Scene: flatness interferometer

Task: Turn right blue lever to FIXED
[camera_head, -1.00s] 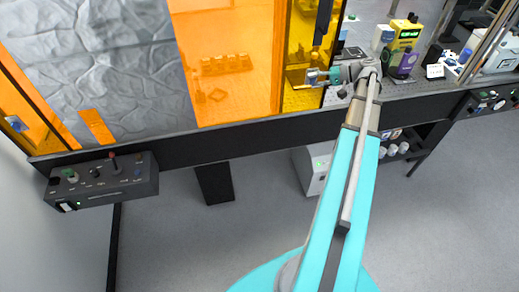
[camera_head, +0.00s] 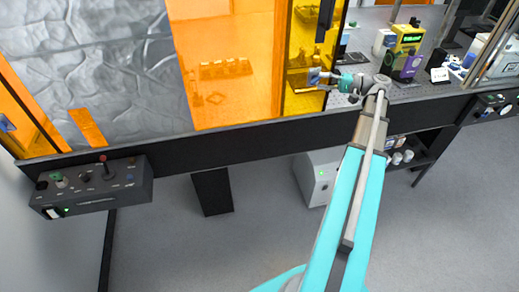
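My arm reaches up to the bench, and my gripper (camera_head: 316,77) is small at its far end, in front of the yellow-orange panel at the right side of the enclosure. The gripper points left. Its fingers are too small to tell whether they are open or shut, and I see nothing clearly held. I cannot make out a blue lever marked FIXED. A small blue part (camera_head: 5,123) shows at the far left on the orange panel, but I cannot tell whether it is a lever.
A control box (camera_head: 90,187) with a red-topped stick hangs at the front left. Another control box (camera_head: 494,105) is at the right. A white cabinet (camera_head: 317,175) stands below the bench.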

